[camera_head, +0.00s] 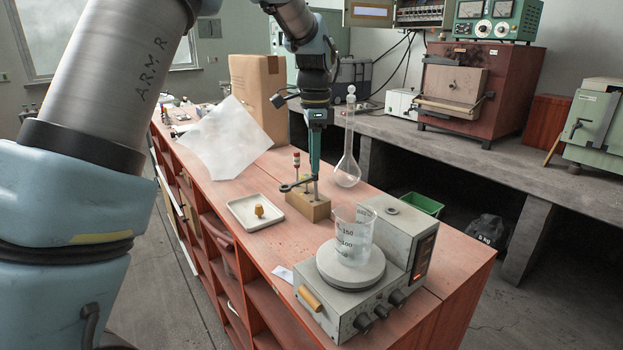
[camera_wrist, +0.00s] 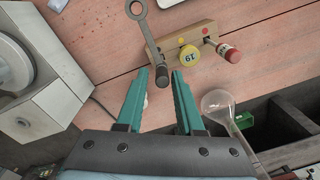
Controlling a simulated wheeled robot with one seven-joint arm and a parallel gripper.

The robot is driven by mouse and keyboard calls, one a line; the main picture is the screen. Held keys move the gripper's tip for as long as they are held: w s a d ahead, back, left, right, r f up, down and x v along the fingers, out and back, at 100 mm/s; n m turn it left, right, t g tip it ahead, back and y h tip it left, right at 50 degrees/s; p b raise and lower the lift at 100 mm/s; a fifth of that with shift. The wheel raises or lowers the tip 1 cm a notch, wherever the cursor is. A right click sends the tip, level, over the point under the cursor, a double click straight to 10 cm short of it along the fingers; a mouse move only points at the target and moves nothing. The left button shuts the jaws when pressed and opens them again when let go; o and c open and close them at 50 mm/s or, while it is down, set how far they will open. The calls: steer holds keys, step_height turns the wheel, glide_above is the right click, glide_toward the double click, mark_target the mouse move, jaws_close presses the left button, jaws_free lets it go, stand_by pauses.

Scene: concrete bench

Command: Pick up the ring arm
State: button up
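The ring arm is a dark grey ring on a flat bar; it shows at the wooden block in the head view (camera_head: 293,185) and at the top centre of the wrist view (camera_wrist: 147,32). Its bar ends in a dark cylindrical piece that appears between my fingertips in the wrist view. My gripper (camera_wrist: 165,73) is open, its two teal fingers apart on either side of that end; I cannot tell whether they touch it. In the head view my gripper (camera_head: 314,172) points down over the block. The wooden block (camera_head: 309,207) also shows in the wrist view (camera_wrist: 205,37).
A red-and-white capped rod (camera_head: 296,160) stands at the block. A round-bottom flask (camera_head: 347,171) is close behind. A white tray (camera_head: 240,217) with an orange stopper lies left. A hotplate (camera_head: 350,268) bearing a beaker (camera_head: 352,240) is in front. A cardboard box (camera_head: 258,90) stands behind.

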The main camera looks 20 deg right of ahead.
mark_target(314, 175)
steer(key=f, duration=0.1)
steer(key=f+p, duration=0.1)
steer(key=f, duration=0.3)
steer(key=shift+w+d+p, duration=0.1)
steer(key=shift+w+p, duration=0.15)
steer(key=shift+p, duration=0.15)
steer(key=shift+c, duration=0.3)
jaws_close()
